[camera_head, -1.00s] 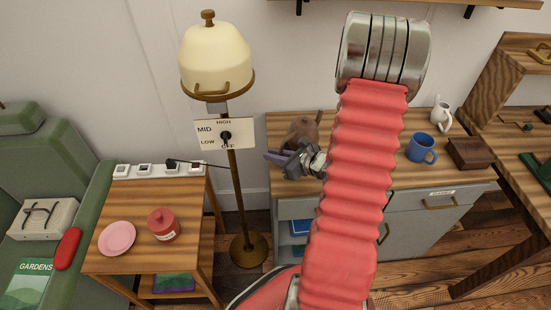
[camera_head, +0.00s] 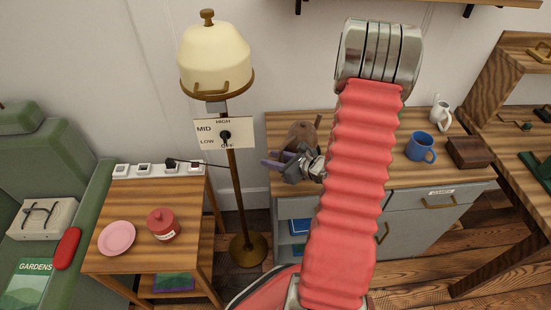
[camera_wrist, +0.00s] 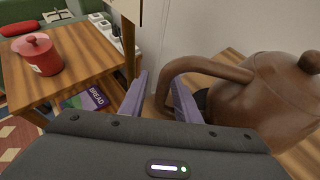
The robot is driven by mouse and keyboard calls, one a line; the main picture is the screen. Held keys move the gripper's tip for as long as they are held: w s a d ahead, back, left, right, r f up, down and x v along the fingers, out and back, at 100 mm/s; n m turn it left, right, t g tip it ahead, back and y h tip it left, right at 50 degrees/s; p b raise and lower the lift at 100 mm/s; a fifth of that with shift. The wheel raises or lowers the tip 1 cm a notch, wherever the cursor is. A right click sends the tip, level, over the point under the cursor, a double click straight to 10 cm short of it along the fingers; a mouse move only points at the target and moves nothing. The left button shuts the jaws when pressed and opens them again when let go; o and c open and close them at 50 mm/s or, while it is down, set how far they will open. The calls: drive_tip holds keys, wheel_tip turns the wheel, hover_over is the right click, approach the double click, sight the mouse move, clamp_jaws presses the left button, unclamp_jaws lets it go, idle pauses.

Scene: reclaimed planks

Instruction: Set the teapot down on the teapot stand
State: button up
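The brown teapot (camera_head: 300,132) is on or just above the left end of the grey cabinet's wooden top, behind my gripper. In the wrist view the teapot (camera_wrist: 262,98) fills the right side, its lid knob up and its handle curving toward my fingers. My gripper (camera_head: 272,160) is in front of the teapot. In the wrist view its purple fingers (camera_wrist: 160,95) stand apart, open, with the handle's lower part seen between them; a narrow gap shows beside the left finger. I cannot make out the stand; a dark patch shows below the teapot's left side.
A blue mug (camera_head: 421,147), a white jug (camera_head: 440,113) and a dark wooden box (camera_head: 470,153) are farther right on the cabinet top (camera_head: 400,178). A floor lamp (camera_head: 216,60) stands left of it. A side table (camera_head: 190,235) holds a red jar (camera_head: 163,223) and pink plate (camera_head: 117,238).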

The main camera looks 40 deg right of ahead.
drive_tip(key=shift+r, duration=0.1)
drive_tip(key=shift+s+d+r, duration=0.15)
drive_tip(key=shift+s+r, duration=0.1)
drive_tip(key=shift+s, duration=0.25)
drive_tip(key=v, duration=1.1)
idle(0.4)
